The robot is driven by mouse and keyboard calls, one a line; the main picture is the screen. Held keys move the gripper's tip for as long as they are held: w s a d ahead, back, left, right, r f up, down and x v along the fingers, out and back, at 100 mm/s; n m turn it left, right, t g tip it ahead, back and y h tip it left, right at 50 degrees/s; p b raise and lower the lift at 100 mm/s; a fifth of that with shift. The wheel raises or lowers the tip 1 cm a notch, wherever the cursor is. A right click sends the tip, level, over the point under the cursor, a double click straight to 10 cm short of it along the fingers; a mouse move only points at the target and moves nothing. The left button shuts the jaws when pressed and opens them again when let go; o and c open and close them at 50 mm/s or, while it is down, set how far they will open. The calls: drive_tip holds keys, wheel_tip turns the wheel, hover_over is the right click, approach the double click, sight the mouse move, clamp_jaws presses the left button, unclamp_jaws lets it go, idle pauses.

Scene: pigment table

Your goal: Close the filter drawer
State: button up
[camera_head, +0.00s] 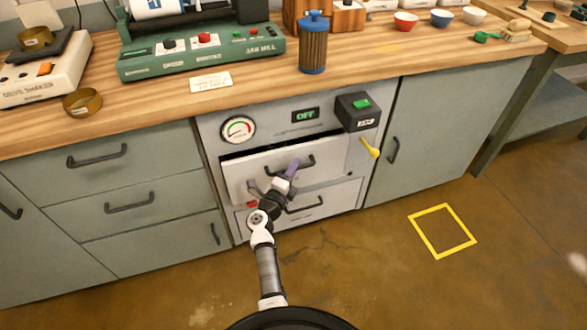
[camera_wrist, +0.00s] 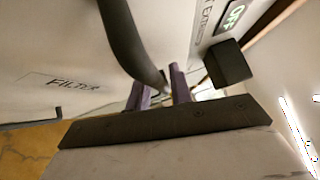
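The filter drawer (camera_head: 245,174) is the upper drawer of the grey metal unit under the worktop. It stands partly out, with a dark gap along its top edge. Its front fills the left of the wrist view, with a FILTER label (camera_wrist: 70,83). Its dark curved handle (camera_head: 308,163) also crosses the top of the wrist view (camera_wrist: 122,40). My gripper (camera_head: 292,168) is at the left part of this handle. In the wrist view its purple fingers (camera_wrist: 160,92) are close together with the handle between them, seemingly shut on it. The exact contact is partly hidden.
A lower drawer (camera_head: 325,200) sits below. A yellow lever (camera_head: 370,148) sticks out at the right, under a black switch box (camera_head: 357,112). An OFF display (camera_head: 305,114) and a gauge (camera_head: 238,130) are above. The floor in front is clear, with a yellow square (camera_head: 425,222).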

sight(288, 162)
clamp_jaws()
drive_tip(key=w, duration=0.1)
drive_tip(key=w+a+b, duration=0.1)
drive_tip(key=w, duration=0.1)
drive_tip(key=shift+w, duration=0.2)
drive_tip(key=shift+w+a, duration=0.15)
drive_tip(key=shift+w, duration=0.1)
drive_tip(key=shift+a+r, duration=0.1)
drive_tip(key=shift+r, duration=0.05)
unclamp_jaws()
drive_tip(key=shift+w, duration=0.1)
